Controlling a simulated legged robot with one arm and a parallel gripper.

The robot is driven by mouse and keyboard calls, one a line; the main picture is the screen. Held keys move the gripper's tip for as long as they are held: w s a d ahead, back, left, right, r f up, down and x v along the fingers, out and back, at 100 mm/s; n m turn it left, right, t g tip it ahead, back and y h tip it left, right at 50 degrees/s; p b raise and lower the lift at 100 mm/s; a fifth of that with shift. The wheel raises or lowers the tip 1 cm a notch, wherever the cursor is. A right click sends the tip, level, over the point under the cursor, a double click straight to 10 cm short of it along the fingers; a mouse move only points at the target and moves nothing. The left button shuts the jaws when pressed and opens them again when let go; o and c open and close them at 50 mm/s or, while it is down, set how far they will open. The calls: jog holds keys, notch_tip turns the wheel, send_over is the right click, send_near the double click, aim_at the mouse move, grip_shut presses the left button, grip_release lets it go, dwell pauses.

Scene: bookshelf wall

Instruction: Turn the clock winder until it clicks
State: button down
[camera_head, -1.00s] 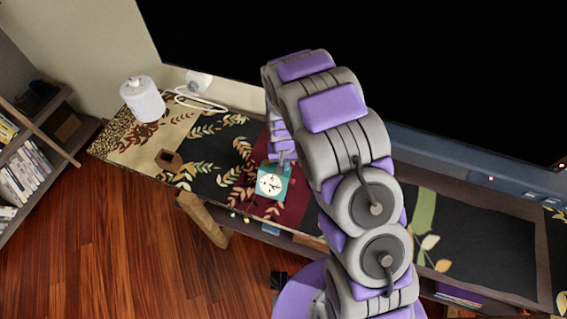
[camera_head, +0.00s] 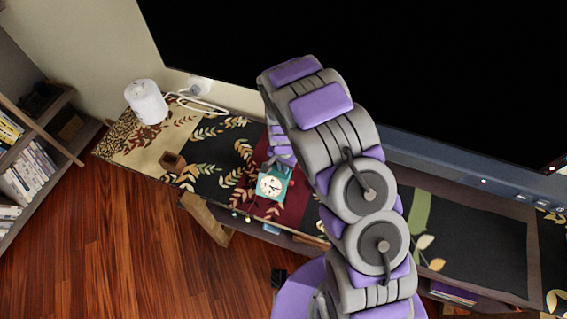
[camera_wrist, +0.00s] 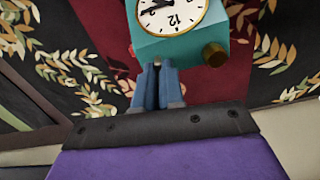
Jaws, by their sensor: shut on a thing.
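The teal clock (camera_head: 273,184) with a white round face stands on the dark red part of the patterned shelf top. In the wrist view, its teal case (camera_wrist: 165,45) fills the upper middle, with the 12 towards my gripper. A brown-gold knob (camera_wrist: 214,54) shows on the case's right side, clear of my fingers. My gripper (camera_wrist: 157,70) has its blue fingers close together at the near edge of the clock. They are shut on a small part there, seemingly the winder, which the fingers hide. In the head view my arm hides the fingertips.
A white cylinder (camera_head: 146,102) and a white cable (camera_head: 200,103) lie at the shelf's left end. A large black screen (camera_head: 400,70) stands behind. A bookcase (camera_head: 40,150) is at far left.

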jog(key=m+p, duration=0.1)
jog(key=m, duration=0.2)
jog(key=shift+r, duration=0.1)
jog(key=m+p, duration=0.1)
jog(key=m, duration=0.8)
jog(key=shift+m, duration=0.4)
jog(key=m+b, duration=0.1)
jog(key=m, duration=1)
jog(key=c, duration=1.2)
grip_release()
jog(key=shift+c, duration=0.2)
